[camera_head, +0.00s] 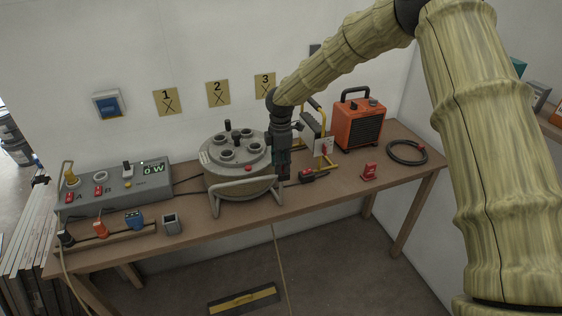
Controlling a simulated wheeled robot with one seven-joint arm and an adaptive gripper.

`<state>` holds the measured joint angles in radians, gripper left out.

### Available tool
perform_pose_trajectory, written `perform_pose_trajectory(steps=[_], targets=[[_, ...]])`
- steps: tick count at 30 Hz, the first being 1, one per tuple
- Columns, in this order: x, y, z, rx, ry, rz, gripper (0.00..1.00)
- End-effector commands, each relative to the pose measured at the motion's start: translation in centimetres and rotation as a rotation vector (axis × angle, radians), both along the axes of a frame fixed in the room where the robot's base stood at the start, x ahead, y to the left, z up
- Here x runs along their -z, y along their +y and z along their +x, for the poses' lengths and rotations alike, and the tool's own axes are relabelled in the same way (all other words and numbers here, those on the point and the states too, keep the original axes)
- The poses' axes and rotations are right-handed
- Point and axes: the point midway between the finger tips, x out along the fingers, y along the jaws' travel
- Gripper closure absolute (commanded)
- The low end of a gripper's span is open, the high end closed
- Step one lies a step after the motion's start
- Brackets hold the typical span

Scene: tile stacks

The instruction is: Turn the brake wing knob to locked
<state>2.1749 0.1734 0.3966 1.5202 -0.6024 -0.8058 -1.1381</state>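My gripper (284,178) hangs pointing down at the right side of a round grey drum (213,181), close to the bench top. Its fingers are small and dark here, and I cannot tell whether they are open or shut or touching anything. The drum has several round sockets and black upright knobs (228,126) on its top, and a red button (248,168) near its front edge.
The wooden bench (330,196) also holds a grey control box (115,191) reading "0 W", an orange heater (358,122), a yellow-framed stand (327,148), a red block (370,171) and a black cable coil (407,152). The front right bench top is mostly clear.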

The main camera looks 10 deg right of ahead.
Motion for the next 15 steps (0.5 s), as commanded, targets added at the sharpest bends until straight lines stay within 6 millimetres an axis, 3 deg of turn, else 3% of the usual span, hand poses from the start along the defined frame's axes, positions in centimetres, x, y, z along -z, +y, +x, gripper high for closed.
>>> perform_pose_trajectory(steps=[8,13,15], targets=[[0.11,-0.05,-0.01,0.001,0.000,0.000,0.71],[0.11,-0.04,-0.02,0.001,0.000,0.000,1.00],[0.11,-0.04,-0.02,0.001,0.000,0.000,1.00]])
